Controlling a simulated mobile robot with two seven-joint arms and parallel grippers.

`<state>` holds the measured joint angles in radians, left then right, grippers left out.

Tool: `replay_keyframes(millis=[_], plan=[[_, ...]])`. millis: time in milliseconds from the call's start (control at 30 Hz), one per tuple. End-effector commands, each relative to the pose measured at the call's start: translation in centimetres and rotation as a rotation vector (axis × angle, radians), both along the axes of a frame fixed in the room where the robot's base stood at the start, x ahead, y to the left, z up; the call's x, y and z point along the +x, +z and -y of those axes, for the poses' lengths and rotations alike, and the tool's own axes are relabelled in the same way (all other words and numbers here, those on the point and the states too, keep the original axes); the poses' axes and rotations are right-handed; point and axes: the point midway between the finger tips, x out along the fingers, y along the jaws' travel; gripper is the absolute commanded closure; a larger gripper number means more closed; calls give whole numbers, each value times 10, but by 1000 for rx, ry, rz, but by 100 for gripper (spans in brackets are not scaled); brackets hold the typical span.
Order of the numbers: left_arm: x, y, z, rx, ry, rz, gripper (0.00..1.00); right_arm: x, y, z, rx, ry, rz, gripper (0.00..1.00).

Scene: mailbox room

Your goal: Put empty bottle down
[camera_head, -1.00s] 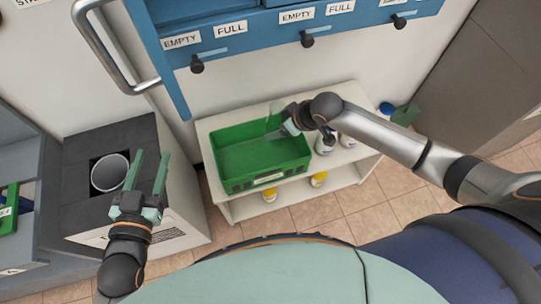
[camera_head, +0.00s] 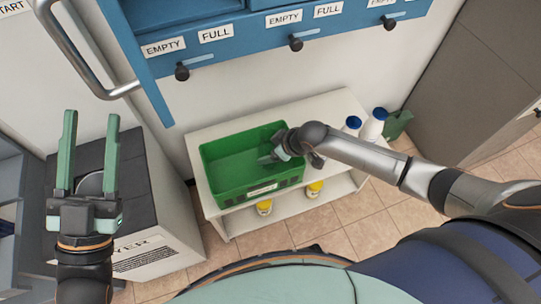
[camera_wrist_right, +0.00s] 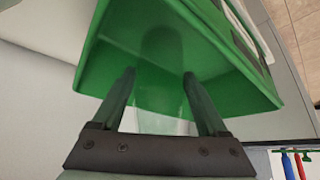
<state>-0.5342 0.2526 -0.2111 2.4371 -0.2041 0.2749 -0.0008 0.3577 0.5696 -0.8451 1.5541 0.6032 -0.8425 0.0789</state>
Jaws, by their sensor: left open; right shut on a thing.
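My right gripper (camera_head: 268,158) is over the right part of the green crate (camera_head: 255,194), pointing into it. In the right wrist view the right gripper (camera_wrist_right: 158,72) is shut on a see-through bottle (camera_wrist_right: 160,48), which shows faintly between the fingers against the green crate wall (camera_wrist_right: 98,65). I cannot tell whether the bottle touches the crate floor. In the head view the bottle is too faint to make out. My left gripper (camera_head: 90,117) is open and empty at the left, in front of the dark-topped bin cabinet (camera_head: 135,180).
The crate stands on a white shelf unit (camera_head: 315,105). White bottles (camera_head: 373,127) stand to its right, and yellow containers (camera_head: 264,207) are on the lower shelf. Blue drawers (camera_head: 225,45) with black knobs hang above. A metal handle (camera_head: 70,45) is at upper left.

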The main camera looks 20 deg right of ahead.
Motion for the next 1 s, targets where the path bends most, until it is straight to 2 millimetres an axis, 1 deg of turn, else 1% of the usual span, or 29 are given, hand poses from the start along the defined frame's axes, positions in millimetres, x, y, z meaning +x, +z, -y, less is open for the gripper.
replay_keyframes(millis=[33, 133, 200, 300, 600, 733, 767, 933, 967, 1000], plan=[[-7, 9, 1, 1, -10, 56, 50, 1, -8, 0, 2, -1, 1, 96], [-20, 26, 3, 3, -28, 146, 50, 1, -16, 0, 2, -1, 1, 96], [-27, 35, 5, 5, -38, 193, 50, 1, -20, 0, 2, -1, 1, 96], [-34, 43, 6, 6, -46, 233, 50, 1, -23, -1, 2, -1, 2, 96], [-35, 45, 6, 5, -48, 243, 50, 1, -23, -1, 2, 0, 2, 96], [-36, 44, 6, 4, -51, 247, 50, 1, -27, -1, 2, 1, 2, 96], [-37, 45, 6, 4, -51, 248, 50, 0, -27, 0, 1, 1, 0, 21], [-37, 45, 6, 4, -50, 248, 50, 0, -27, 0, 0, 0, 0, 2], [-37, 45, 6, 4, -50, 248, 50, 0, -27, 0, 0, 0, 0, 0], [-37, 45, 6, 3, -50, 249, 50, 0, -27, 0, 0, 0, 0, 0]])
